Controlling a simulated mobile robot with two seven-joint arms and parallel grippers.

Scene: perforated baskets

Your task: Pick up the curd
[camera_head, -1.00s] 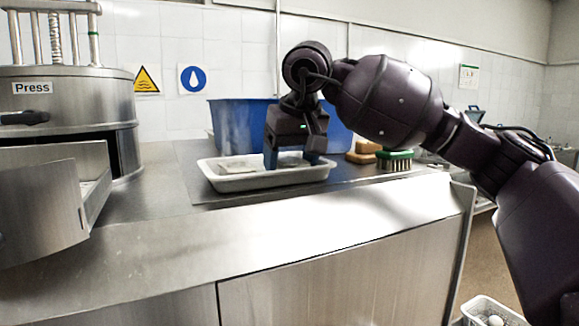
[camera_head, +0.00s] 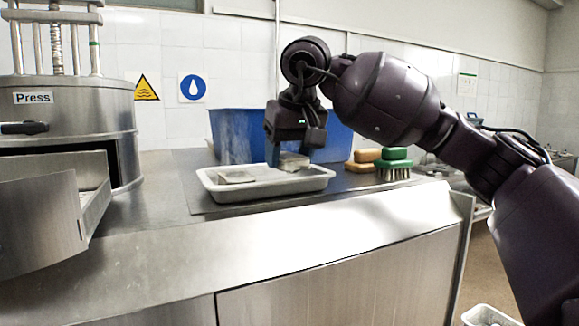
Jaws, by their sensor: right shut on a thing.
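A pale, flat curd block (camera_head: 293,161) is held between the fingers of my right gripper (camera_head: 294,150), just above the right part of a white tray (camera_head: 268,192). The gripper points down and partly covers the block. A second pale, flat piece (camera_head: 236,177) lies in the left part of the tray; I cannot tell exactly what it is. My left gripper is not in view.
A blue bin (camera_head: 232,132) stands behind the tray. A green brush (camera_head: 394,164) and tan sponge-like blocks (camera_head: 364,160) lie to the right. A metal press (camera_head: 65,115) stands at left. A white basket (camera_head: 487,315) sits low at bottom right.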

